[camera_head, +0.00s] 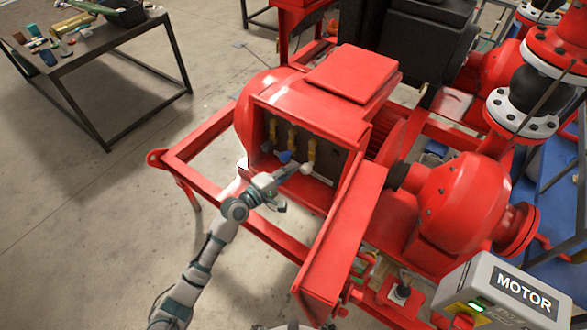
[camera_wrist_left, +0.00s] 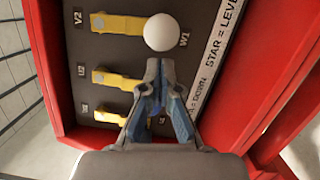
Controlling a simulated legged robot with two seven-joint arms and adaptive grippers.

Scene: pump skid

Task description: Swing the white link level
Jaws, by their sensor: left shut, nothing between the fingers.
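The white link is a yellow bar with a white ball knob (camera_head: 307,168). It hangs down at the right of a row of links in the open terminal box on the red motor. In the left wrist view its white knob (camera_wrist_left: 160,32) sits just beyond my fingertips, by the W1 mark. My left gripper (camera_head: 294,171) is shut and empty, pointing at the knob; whether it touches cannot be told. The fingers also show in the left wrist view (camera_wrist_left: 159,64). A blue knob (camera_head: 285,156) is beside the fingers. My right gripper is not in view.
Two other yellow links (camera_head: 272,128) hang beside the white one. The box's red wall (camera_wrist_left: 252,70) and a lettered strip (camera_wrist_left: 213,50) lie close to the fingers. A red open cover (camera_head: 340,245) stands at the right. A grey MOTOR box (camera_head: 500,290) is at the lower right.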

